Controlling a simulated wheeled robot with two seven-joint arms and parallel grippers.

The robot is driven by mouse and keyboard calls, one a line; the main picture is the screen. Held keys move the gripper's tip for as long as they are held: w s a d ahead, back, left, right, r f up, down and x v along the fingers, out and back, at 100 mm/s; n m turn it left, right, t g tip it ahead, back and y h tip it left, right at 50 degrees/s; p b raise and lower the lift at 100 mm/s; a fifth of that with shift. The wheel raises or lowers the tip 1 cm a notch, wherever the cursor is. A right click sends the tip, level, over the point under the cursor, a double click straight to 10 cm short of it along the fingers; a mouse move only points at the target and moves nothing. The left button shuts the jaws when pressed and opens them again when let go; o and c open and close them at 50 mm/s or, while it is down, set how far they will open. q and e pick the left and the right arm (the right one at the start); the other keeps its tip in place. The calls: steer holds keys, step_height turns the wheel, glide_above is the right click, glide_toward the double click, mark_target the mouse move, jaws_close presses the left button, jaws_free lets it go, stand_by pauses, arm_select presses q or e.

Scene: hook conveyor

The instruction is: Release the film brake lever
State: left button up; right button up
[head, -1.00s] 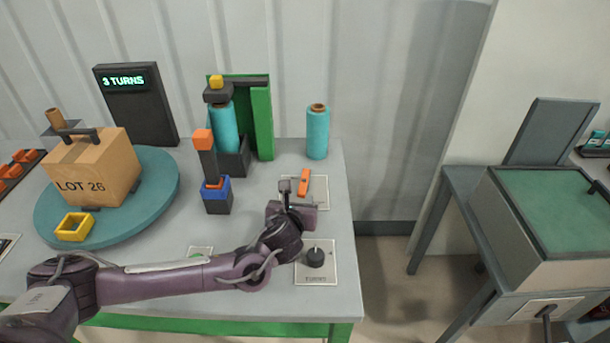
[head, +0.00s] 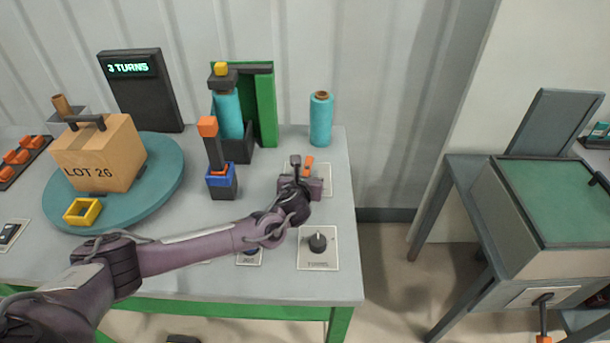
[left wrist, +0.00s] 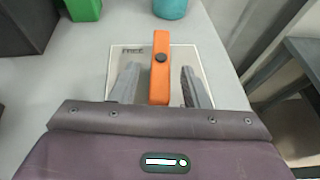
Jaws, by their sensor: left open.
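An orange lever (left wrist: 160,62) with a dark pivot is mounted on a pale plate (left wrist: 207,62), whose label seems to read "FREE". In the head view the orange lever (head: 308,160) shows only in part, behind my left gripper (head: 302,168). My left gripper is open over the plate. In the left wrist view its two fingers (left wrist: 158,70) stand on either side of the lever, with a visible gap on each side. My right gripper is not in view.
A black knob (head: 318,242) on a plate sits nearer the table's front edge. A teal film roll (head: 321,120) stands behind the lever. An orange-topped post (head: 209,128) and the turntable (head: 165,190) with a "LOT 26" box (head: 110,155) are to the left.

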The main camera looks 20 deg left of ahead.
arm_select(q)
steer(key=shift+c, duration=0.4)
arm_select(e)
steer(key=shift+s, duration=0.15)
arm_select(q)
jaws_close()
steer(key=shift+w+d+n+y, duration=0.1)
steer(key=shift+d+n+y, duration=0.15)
steer(key=shift+n+y, duration=0.65)
steer(key=shift+y, duration=0.2)
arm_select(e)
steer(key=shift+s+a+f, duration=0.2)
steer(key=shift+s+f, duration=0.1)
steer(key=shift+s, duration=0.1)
arm_select(q)
steer(key=shift+o, duration=0.4)
jaws_free()
